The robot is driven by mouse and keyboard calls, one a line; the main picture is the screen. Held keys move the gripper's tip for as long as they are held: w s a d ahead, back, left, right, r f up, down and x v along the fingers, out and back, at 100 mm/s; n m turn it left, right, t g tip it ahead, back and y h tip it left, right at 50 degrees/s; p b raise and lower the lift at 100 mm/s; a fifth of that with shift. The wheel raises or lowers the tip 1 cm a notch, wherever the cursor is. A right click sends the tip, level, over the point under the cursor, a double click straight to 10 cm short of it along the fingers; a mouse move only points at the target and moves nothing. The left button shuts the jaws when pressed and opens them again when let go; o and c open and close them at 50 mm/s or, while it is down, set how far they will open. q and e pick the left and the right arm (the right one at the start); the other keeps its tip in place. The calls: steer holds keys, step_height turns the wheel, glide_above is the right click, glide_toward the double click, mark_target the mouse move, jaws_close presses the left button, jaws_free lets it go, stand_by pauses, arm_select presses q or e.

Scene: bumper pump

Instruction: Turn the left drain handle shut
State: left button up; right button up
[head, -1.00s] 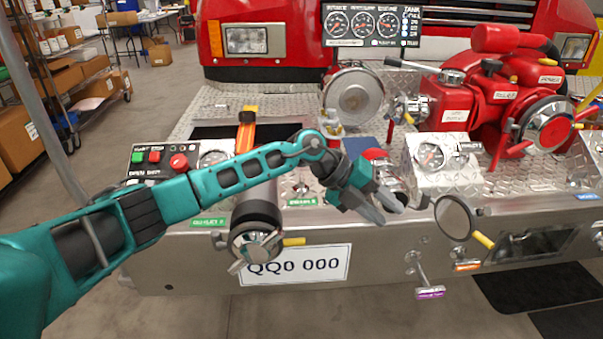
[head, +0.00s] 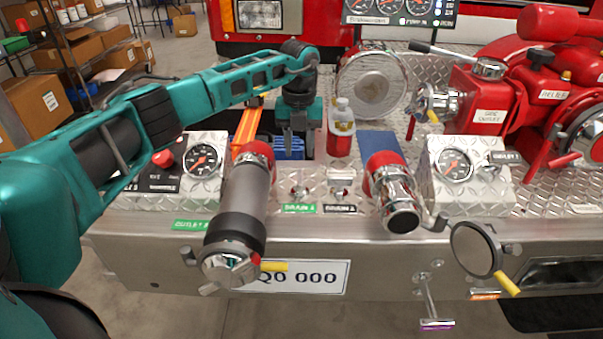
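The left drain handle (head: 299,193) is a small metal fitting on the bumper's diamond plate, above a green label. A similar drain handle (head: 341,188) sits to its right above a black label. My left gripper (head: 297,150) points down behind the left drain handle, over the recess edge. Its fingers look apart and hold nothing that I can see. It appears clear of the handle. The handle's exact turn is too small to tell. My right gripper is not in view.
A capped bottle (head: 341,128) with red contents stands just right of my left gripper. A large hose outlet (head: 245,205) rises at the left, and a red-collared outlet (head: 392,192) at the right. Gauge boxes (head: 470,175) flank them.

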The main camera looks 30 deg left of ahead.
mark_target(300, 176)
arm_select(q)
step_height(300, 176, down, 9)
steer(key=shift+r+b, duration=0.1)
steer(key=shift+b, duration=0.25)
jaws_close()
